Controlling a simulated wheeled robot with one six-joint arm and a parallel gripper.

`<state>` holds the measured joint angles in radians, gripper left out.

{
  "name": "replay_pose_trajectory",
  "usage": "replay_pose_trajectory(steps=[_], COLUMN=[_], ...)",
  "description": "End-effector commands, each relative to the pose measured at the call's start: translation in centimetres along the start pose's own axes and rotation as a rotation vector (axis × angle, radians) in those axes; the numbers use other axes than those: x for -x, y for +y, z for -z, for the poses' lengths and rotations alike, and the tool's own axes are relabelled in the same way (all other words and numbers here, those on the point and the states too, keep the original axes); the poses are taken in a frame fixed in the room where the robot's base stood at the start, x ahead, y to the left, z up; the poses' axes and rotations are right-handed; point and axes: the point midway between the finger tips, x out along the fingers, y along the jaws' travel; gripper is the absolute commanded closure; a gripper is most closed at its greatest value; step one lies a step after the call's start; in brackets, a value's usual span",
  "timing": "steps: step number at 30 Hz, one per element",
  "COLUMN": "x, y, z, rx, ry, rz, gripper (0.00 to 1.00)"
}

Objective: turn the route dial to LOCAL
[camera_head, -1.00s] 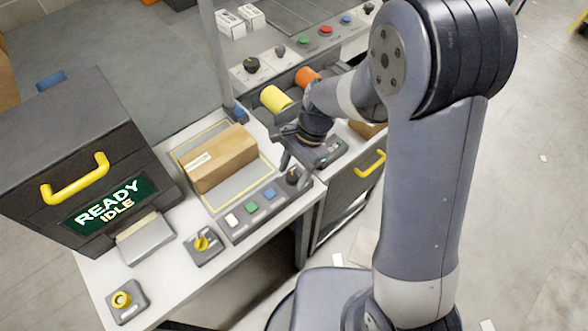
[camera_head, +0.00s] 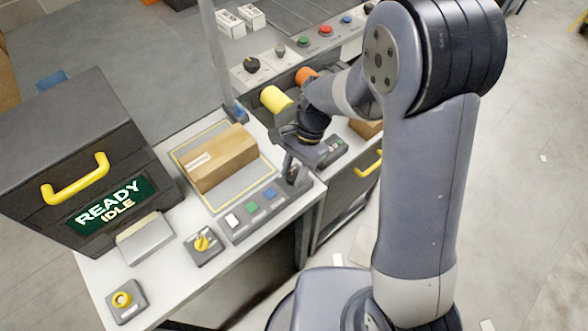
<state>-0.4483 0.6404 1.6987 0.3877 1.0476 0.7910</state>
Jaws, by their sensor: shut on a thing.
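A grey button strip (camera_head: 243,232) lies on the near white counter, with white, green and blue buttons and a small dark dial (camera_head: 293,179) at its right end. I take this dark dial as the route dial; its lettering and pointer are too small to read. My gripper (camera_head: 291,171) reaches down over that end of the strip and is shut on the dial. Its fingers hide most of the dial, so its setting does not show.
A cardboard box (camera_head: 222,158) lies on a yellow-edged plate behind the strip. A yellow rotary switch (camera_head: 203,243) and a yellow ring button (camera_head: 123,299) stand left. A dark cabinet (camera_head: 75,150) reads READY IDLE. A back panel holds knobs and coloured buttons.

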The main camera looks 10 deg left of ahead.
Motion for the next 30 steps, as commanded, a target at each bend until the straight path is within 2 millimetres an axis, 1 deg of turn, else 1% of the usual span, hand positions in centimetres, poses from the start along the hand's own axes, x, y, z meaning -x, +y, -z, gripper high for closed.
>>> replay_pose_trajectory(steps=[18, 24, 30], x=[-0.01, 0.01, -0.01], y=[-0.37, -0.42, -0.43], z=[-0.11, -0.11, -0.12], rx=[0.458, 0.554, 0.607], ry=[0.000, 0.001, 0.001], rz=[-0.189, -0.228, -0.250], gripper=[0.93, 0.93, 0.93])
